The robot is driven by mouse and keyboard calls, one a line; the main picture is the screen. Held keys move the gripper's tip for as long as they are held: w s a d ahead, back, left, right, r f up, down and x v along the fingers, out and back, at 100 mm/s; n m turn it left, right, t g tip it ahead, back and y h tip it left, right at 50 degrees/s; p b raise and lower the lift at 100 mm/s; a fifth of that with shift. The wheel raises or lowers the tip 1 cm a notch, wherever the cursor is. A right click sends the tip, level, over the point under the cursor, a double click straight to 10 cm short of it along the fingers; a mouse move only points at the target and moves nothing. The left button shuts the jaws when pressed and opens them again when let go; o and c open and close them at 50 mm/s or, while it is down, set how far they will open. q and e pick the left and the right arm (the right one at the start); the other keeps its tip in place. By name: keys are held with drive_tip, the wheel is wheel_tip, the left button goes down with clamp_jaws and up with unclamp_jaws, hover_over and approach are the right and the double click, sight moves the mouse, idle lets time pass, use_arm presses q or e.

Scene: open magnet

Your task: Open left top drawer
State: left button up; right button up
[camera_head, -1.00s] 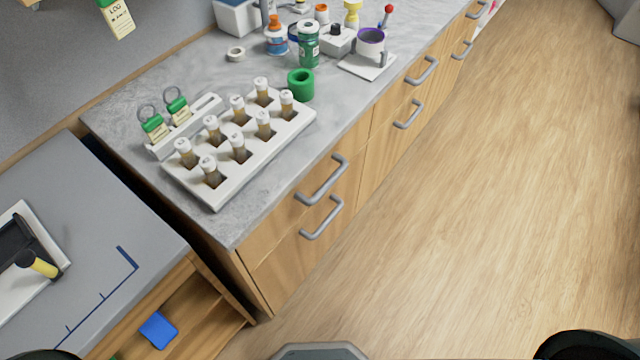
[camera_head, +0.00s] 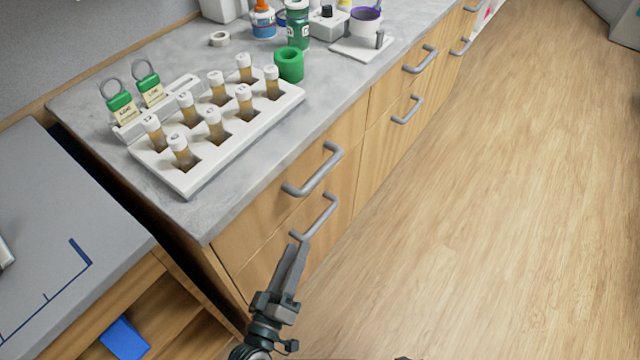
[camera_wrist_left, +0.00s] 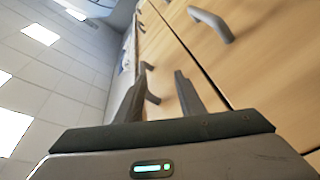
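The left top drawer (camera_head: 262,222) is closed under the grey counter. Its grey bar handle (camera_head: 318,172) is clear of my gripper. A second handle (camera_head: 316,218) sits on the drawer below. My left gripper (camera_head: 298,247) points up towards the drawer fronts, its tips close below the lower handle in the head view. In the left wrist view the two fingers (camera_wrist_left: 160,78) are apart with nothing held between them. A grey handle (camera_wrist_left: 212,24) shows up and right of the fingers there; which one it is I cannot tell.
On the counter (camera_head: 120,78) stand a white vial rack (camera_head: 190,183), a green tape roll (camera_head: 289,65) and several bottles. More drawers with handles (camera_head: 420,60) run to the upper right. A low grey bench (camera_head: 60,220) stands at left. The wooden floor (camera_head: 480,200) is clear.

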sight(317, 173)
use_arm(q)
drive_tip(key=r, duration=0.1)
drive_tip(key=r+n+t, duration=0.1)
drive_tip(key=r, duration=0.1)
drive_tip(key=r+n, duration=0.1)
drive_tip(key=r, duration=0.1)
drive_tip(key=shift+s+r+t+b, duration=0.2)
drive_tip(key=shift+s+t+b, duration=0.1)
drive_tip(key=shift+t, duration=0.1)
use_arm(e)
drive_tip(key=shift+w+a+r, duration=0.1)
drive_tip(key=shift+w+r, duration=0.05)
drive_tip(key=shift+w, duration=0.5)
use_arm(q)
drive_tip(key=shift+w, duration=0.1)
drive_tip(key=p+x, duration=0.3)
drive_tip(key=x, duration=1.2)
drive_tip(key=shift+w, duration=0.35)
drive_tip(key=shift+x, duration=0.85)
drive_tip(key=shift+f, duration=0.1)
use_arm(e)
drive_tip(key=w+a+r+t, duration=0.2)
drive_tip(key=a, duration=0.1)
drive_tip(key=shift+w+y, duration=0.25)
drive_tip(key=shift+y, duration=0.15)
use_arm(q)
drive_tip(key=shift+c, duration=0.6)
clamp_jaws()
